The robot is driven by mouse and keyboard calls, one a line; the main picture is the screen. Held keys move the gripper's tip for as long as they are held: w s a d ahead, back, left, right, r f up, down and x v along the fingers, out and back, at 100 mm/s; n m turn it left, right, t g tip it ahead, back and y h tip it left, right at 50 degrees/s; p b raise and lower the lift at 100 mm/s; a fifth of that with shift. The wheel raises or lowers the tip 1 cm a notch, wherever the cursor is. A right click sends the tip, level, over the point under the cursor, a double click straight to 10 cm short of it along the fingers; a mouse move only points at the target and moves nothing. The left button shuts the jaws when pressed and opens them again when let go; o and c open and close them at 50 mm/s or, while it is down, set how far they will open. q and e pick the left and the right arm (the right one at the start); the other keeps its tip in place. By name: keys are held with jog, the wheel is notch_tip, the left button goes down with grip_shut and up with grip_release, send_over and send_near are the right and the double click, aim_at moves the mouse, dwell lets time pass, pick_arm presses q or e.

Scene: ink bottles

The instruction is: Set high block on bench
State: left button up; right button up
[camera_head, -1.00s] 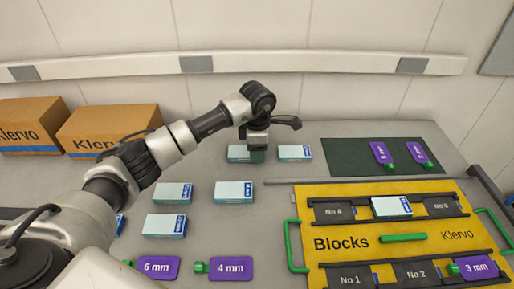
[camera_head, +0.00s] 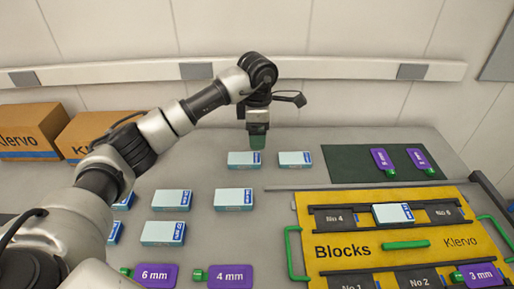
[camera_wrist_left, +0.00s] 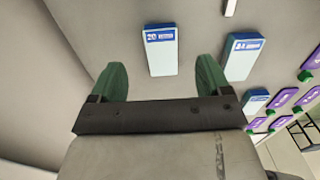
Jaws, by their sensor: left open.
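Several light-blue and white blocks with blue labels lie flat on the grey bench (camera_head: 300,222). A back-row block (camera_head: 244,160) lies just below my left gripper (camera_head: 257,146), with another block (camera_head: 295,159) to its right. The gripper is raised off the bench; its green fingers are open. In the left wrist view my left gripper (camera_wrist_left: 161,80) holds nothing. A block marked 20 (camera_wrist_left: 160,52) lies ahead of the gap between the fingers, and a second block (camera_wrist_left: 243,57) lies to the right. I cannot tell which is the high block. My right gripper is not in view.
A yellow Blocks board (camera_head: 345,265) with dark slots, green handles and one block (camera_head: 393,213) is at right. Purple tags lie on a dark green mat (camera_head: 345,165) and along the front. Cardboard boxes (camera_head: 30,128) stand at left, a wall rail (camera_head: 330,69) behind.

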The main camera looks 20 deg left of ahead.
pick_arm(q)
notch_tip(320, 180, up, 4)
jog(key=shift+f, duration=0.2)
dwell(1.5)
